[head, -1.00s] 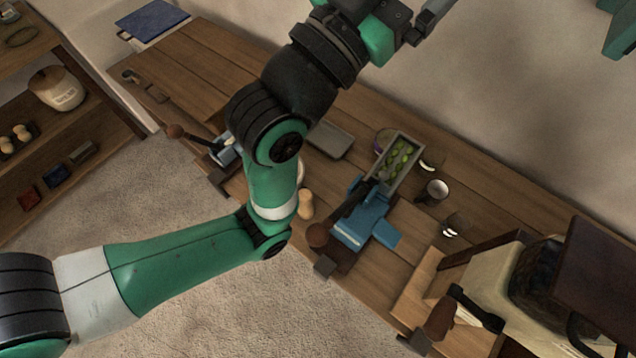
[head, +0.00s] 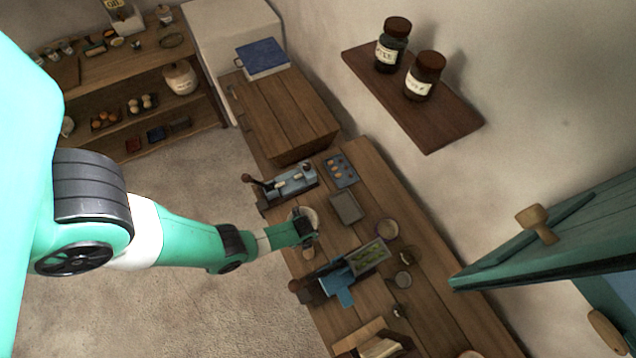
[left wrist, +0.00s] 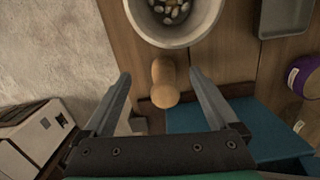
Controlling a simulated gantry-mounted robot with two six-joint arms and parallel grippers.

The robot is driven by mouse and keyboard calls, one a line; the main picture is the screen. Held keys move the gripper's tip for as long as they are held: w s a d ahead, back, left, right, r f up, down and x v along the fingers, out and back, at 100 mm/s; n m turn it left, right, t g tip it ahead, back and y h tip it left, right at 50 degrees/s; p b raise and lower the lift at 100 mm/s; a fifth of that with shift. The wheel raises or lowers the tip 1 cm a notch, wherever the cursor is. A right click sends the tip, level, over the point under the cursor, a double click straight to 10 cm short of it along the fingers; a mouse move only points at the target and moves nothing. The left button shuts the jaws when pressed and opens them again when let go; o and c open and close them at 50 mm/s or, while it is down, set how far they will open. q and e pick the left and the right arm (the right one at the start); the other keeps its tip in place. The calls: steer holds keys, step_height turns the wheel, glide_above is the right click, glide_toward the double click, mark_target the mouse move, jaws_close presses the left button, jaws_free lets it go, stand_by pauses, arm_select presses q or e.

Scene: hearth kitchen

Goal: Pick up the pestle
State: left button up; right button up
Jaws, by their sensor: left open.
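The pestle (left wrist: 164,84) is a pale wooden piece with a rounded end. In the left wrist view it lies between the two fingers of my left gripper (left wrist: 163,80), with gaps on both sides. In the head view the pestle (head: 309,253) shows small at the front edge of the counter, beside the wrist of my left gripper (head: 308,238). My left gripper is open and empty above it. The pestle's far end lies close to a white bowl (left wrist: 146,32) holding several small pale pieces. I cannot tell whether they touch. My right gripper is not in view.
A blue device (head: 340,288) stands beside the pestle, close to my gripper, with a tray of green pieces (head: 369,257) behind it. A grey tray (head: 346,208) lies beyond the bowl. A purple-rimmed jar (left wrist: 306,76) stands to the right. Carpet lies left of the counter.

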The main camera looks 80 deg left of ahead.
arm_select(q)
steer(key=shift+w+d+f+m+h+b, duration=0.15)
steer(key=shift+w+d+h+b, duration=0.05)
steer(key=shift+d, duration=0.4)
steer(key=shift+w+d+f+m+h+b, duration=0.1)
steer(key=shift+w+d+m+h+b, duration=0.1)
steer(key=shift+d, duration=0.4)
steer(key=shift+f+b, duration=0.75)
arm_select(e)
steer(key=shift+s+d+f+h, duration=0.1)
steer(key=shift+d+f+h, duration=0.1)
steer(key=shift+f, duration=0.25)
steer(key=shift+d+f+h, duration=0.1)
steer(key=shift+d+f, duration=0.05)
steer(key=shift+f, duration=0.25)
arm_select(q)
step_height(320, 180, down, 6)
steer(key=b, duration=0.6)
steer(key=shift+f, duration=0.1)
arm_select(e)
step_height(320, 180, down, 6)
arm_select(q)
jaws_close()
